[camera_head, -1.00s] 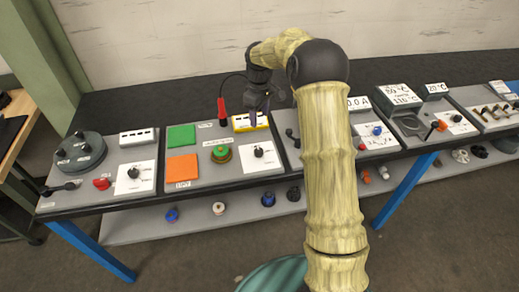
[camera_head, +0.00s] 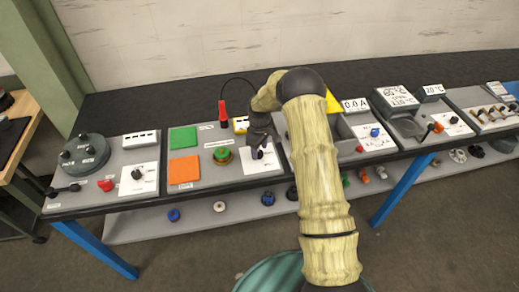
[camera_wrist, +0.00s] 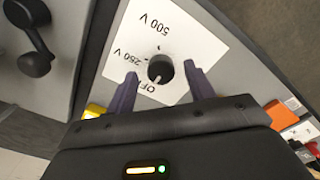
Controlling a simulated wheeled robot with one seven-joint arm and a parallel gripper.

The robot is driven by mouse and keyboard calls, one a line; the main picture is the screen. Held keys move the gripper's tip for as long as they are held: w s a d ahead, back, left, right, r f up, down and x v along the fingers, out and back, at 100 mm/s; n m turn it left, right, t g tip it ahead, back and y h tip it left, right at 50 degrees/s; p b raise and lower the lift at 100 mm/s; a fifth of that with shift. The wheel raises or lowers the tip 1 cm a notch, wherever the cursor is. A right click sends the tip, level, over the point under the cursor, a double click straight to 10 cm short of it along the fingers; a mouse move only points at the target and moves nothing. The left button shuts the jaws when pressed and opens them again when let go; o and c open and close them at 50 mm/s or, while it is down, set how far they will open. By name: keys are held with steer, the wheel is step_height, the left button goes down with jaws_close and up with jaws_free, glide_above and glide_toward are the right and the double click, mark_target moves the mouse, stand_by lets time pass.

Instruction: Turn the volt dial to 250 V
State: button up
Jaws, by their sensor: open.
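The volt dial (camera_wrist: 160,69) is a round black knob on a white plate (camera_wrist: 207,48) marked OFF, 250 V and 500 V. Its pale pointer mark appears to face the OFF label. In the head view the plate (camera_head: 266,166) is partly hidden by my gripper. My gripper (camera_head: 259,151) is over the plate. In the wrist view my gripper (camera_wrist: 160,80) is open, with one purple finger on each side of the dial and a visible gap to it.
A crank handle (camera_wrist: 36,62) is close by in the wrist view. A green-topped knob (camera_head: 222,154), a green pad (camera_head: 183,134) and an orange pad (camera_head: 184,169) lie to the left.

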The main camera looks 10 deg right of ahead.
steer(key=shift+f, duration=0.9)
steer(key=c, duration=1)
steer(key=shift+o, duration=0.2)
